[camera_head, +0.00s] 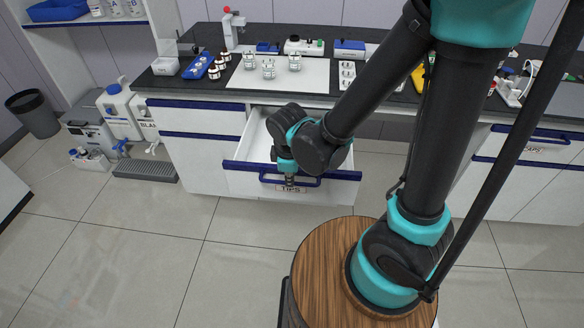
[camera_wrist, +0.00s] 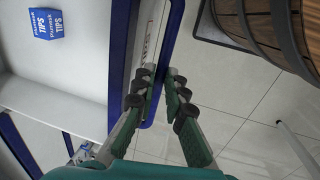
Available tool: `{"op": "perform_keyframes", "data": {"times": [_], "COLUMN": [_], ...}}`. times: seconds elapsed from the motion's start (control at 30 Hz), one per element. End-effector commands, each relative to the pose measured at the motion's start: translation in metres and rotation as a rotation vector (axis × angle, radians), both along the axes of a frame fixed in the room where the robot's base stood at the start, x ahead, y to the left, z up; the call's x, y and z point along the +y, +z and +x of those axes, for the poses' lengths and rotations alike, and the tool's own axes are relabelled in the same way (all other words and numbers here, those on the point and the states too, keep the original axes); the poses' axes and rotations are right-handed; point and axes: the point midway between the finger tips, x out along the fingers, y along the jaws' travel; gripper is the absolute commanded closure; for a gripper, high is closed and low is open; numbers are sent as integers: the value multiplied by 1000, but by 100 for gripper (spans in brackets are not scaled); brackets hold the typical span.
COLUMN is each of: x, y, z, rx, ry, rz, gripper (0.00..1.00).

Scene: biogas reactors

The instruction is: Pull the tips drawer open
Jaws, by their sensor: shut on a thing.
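The tips drawer (camera_head: 240,181) is a white drawer with a blue top edge and a "TIPS" label (camera_head: 290,188). It is pulled well out from under the bench, and its inside shows. Its blue bar handle (camera_head: 311,183) is on the front face. My gripper (camera_head: 290,182) points down at the handle. In the wrist view my gripper (camera_wrist: 158,76) has its fingers on either side of the blue handle (camera_wrist: 172,42), shut on it. A blue "TIPS" box (camera_wrist: 46,25) lies inside the drawer. My arm hides part of the drawer in the head view.
The bench top (camera_head: 200,88) holds bottles, a blue tray (camera_head: 198,66) and a white mat (camera_head: 310,82). White canisters (camera_head: 120,108) and a grey bin (camera_head: 33,113) stand on the left. My round wooden base is close in front of the drawer, with open tiled floor (camera_head: 160,240) to its left.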

Motion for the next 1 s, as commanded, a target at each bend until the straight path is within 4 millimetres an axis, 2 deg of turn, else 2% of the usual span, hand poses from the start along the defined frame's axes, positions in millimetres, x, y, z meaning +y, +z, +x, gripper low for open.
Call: {"op": "perform_keyframes", "data": {"times": [0.2, 0.57, 0.6, 0.73, 1.0], "x": [0, 1, 1, 1, 1], "y": [0, 0, 0, 0, 0], "z": [-10, -11, -11, -11, -11], "rx": [-1, -1, -1, -1, -1], "ry": [1, -1, 0, 0, 0], "rz": [-1, -1, -1, -1, 0], "gripper": [100, 100, 84, 68, 68]}}
